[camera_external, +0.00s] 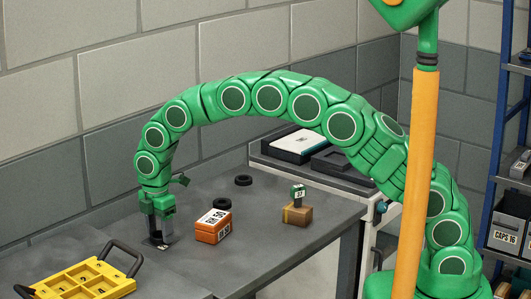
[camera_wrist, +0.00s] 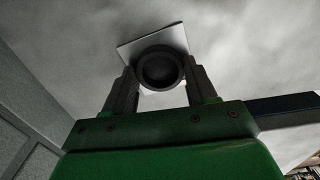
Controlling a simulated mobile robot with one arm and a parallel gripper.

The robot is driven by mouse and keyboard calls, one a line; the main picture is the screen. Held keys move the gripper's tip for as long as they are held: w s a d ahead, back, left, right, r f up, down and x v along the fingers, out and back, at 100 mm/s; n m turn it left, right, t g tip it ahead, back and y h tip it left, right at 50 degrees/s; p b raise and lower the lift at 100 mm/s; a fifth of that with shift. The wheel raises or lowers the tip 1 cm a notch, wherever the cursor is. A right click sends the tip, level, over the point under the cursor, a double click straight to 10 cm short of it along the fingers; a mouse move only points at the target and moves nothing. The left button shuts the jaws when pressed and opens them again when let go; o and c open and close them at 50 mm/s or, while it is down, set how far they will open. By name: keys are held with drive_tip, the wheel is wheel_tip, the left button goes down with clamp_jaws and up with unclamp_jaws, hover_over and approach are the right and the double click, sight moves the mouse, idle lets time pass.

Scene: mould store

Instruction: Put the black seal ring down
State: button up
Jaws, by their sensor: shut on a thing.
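My gripper (camera_external: 160,236) points down at the left part of the grey bench. In the wrist view my gripper (camera_wrist: 160,76) has its two fingers closed on either side of a black seal ring (camera_wrist: 160,86), its dark hole facing the camera. A pale square card (camera_wrist: 128,50) shows behind the ring. Whether the ring touches the card or hangs just above it, I cannot tell. In the external view the fingers mostly hide the held ring. Two other black rings lie on the bench, one at the back (camera_external: 243,180) and one (camera_external: 222,203) behind the orange box.
An orange labelled box (camera_external: 212,228) stands right of my gripper. A yellow compartment tray (camera_external: 85,278) with dark handles is at front left. The bench (camera_external: 262,235) between the boxes is clear.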

drive_tip(key=o, duration=1)
drive_tip(key=shift+f, duration=0.1)
wheel_tip(320, 180, up, 12)
drive_tip(key=shift+r, duration=0.15)
